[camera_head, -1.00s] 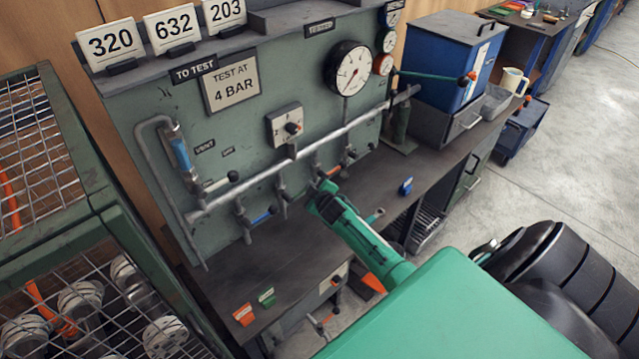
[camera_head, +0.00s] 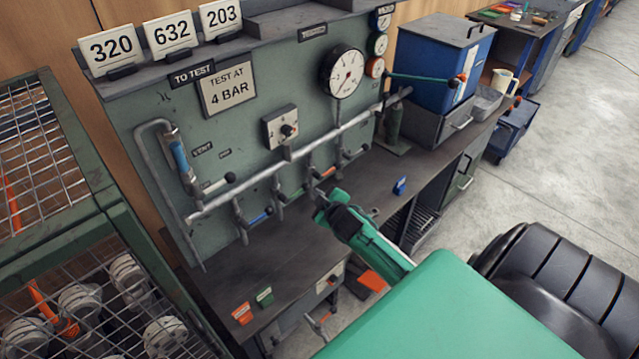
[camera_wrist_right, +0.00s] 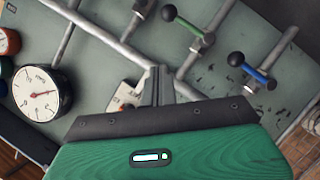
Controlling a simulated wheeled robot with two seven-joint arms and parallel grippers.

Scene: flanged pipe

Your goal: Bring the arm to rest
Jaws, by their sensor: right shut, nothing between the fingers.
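My right arm (camera_head: 375,245), green with a dark wrist, reaches from the lower right toward the test panel (camera_head: 240,110). My right gripper (camera_head: 320,194) is at its end, in front of the lower part of the panel near the valve levers. In the right wrist view, the gripper (camera_wrist_right: 157,88) has its dark fingers together with nothing between them. The panel's pipes lie behind the fingers; whether the fingertips touch anything I cannot tell. My left gripper is not in view.
The panel carries a large gauge (camera_head: 342,73), a horizontal pipe (camera_head: 300,153) and several valve levers, including a blue one (camera_wrist_right: 250,70). A blue item (camera_head: 400,186) lies on the dark bench (camera_head: 290,265). A wire cage (camera_head: 100,225) stands at left. Open floor (camera_head: 560,150) lies at right.

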